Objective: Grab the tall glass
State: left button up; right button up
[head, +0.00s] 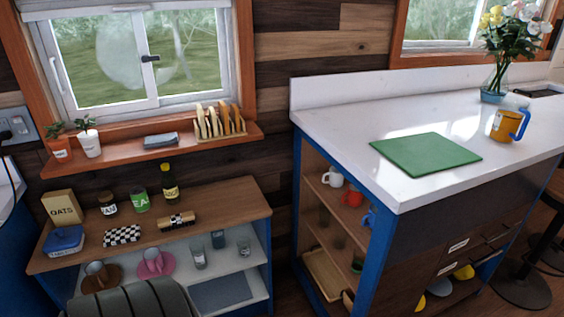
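Several glass-like vessels stand on the white shelf under the low wooden counter. A clear glass (199,256) on the left looks the tallest. A darker vessel (218,239) stands just right of it and farther back, and a shorter clear glass (244,247) is farther right. All look upright and apart from any gripper. They are small in the picture, so their exact heights are hard to tell. Neither of my grippers is in view.
The low counter (235,203) overhangs the glasses. Pink (155,264) and brown (102,277) items sit left of them; a grey mat (221,293) lies below. A dark ribbed shape (130,303) blocks the lower left. The white-topped island (335,120) stands right.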

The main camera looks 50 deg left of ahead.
aim_at(325, 214)
jog(key=u, duration=1.35)
